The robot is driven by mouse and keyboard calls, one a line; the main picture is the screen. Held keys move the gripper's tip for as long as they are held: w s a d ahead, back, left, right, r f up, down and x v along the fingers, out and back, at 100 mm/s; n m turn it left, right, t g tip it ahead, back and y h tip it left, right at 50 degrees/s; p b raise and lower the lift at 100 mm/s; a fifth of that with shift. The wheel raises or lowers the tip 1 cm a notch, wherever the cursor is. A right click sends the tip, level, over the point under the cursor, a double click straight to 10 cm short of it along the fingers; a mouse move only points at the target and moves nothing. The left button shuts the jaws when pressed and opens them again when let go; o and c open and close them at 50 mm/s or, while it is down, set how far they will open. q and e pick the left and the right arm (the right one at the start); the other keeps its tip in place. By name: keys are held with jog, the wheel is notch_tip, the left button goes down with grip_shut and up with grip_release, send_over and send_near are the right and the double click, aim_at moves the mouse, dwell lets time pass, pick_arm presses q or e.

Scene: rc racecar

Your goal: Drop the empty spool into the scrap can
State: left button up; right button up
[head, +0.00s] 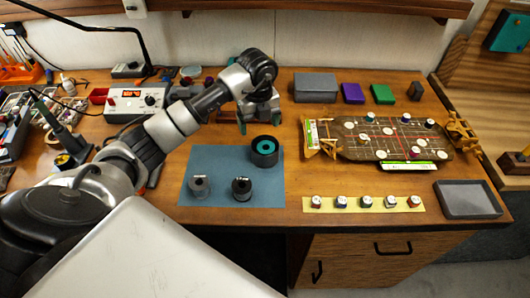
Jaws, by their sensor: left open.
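Two small spools stand on the blue mat. The left one is a grey spool (198,188) and the right one is a darker, near-black spool (241,189). Both have white labels too small to read, and I cannot tell for sure which is empty. A round black can (265,160) with a teal inside stands behind them at the mat's upper right; it looks like the scrap can. My left gripper (258,118) hangs pointing down just behind the can, apart from both spools. It is open; its fingertips are small and hard to make out. My right gripper is not in view.
The blue mat (225,165) has bare room around the spools. A wooden board with discs (350,140) lies to the right. Several small labelled pieces stand on a yellow strip (380,205) at the front. A grey tray (467,200) and a grey box (316,86) are also on the bench.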

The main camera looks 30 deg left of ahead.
pick_arm(q)
notch_tip(320, 180, up, 9)
jog(key=shift+f+b, duration=0.15)
jog(key=shift+b, duration=0.25)
